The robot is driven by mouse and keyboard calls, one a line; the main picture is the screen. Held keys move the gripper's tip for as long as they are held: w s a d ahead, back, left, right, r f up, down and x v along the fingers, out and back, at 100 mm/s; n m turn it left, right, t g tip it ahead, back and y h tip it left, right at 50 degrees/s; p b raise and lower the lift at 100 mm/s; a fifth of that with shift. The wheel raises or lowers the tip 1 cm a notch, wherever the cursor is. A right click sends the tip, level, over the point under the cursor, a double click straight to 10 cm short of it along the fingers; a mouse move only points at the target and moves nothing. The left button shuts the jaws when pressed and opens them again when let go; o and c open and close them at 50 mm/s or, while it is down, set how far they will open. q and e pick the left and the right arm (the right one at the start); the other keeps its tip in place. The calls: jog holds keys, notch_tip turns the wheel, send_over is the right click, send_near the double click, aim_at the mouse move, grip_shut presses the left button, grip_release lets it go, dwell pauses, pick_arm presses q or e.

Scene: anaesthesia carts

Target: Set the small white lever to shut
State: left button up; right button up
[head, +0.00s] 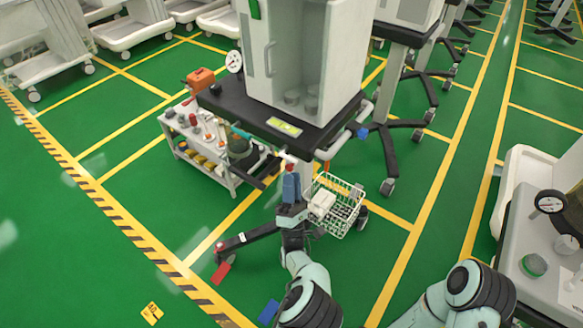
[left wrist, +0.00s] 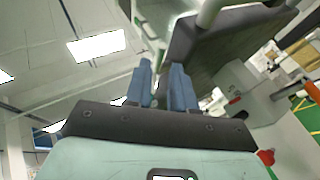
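A small white lever (head: 288,157) appears to stick out at the front edge of the black cart top (head: 225,103), just above my left gripper. Its exact setting is too small to tell. My left gripper (head: 291,180) points up below the cart's front corner, its blue fingers close under the white piece. In the left wrist view, the two blue fingers (left wrist: 163,80) stand apart with a narrow gap. A pale shape shows in or behind that gap; I cannot tell whether it is the lever or whether anything touches. My right gripper is out of view.
A white wire basket (head: 338,207) hangs right of my left gripper. A grey cabinet (head: 335,50) stands on the cart top. A shelf trolley (head: 205,150) with small items stands left. Another cart (head: 540,240) is at the right. Green floor lies open in front.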

pick_arm(q)
jog(key=v, duration=0.8)
jog(key=shift+s+f, duration=0.2)
jog(key=shift+f, duration=0.05)
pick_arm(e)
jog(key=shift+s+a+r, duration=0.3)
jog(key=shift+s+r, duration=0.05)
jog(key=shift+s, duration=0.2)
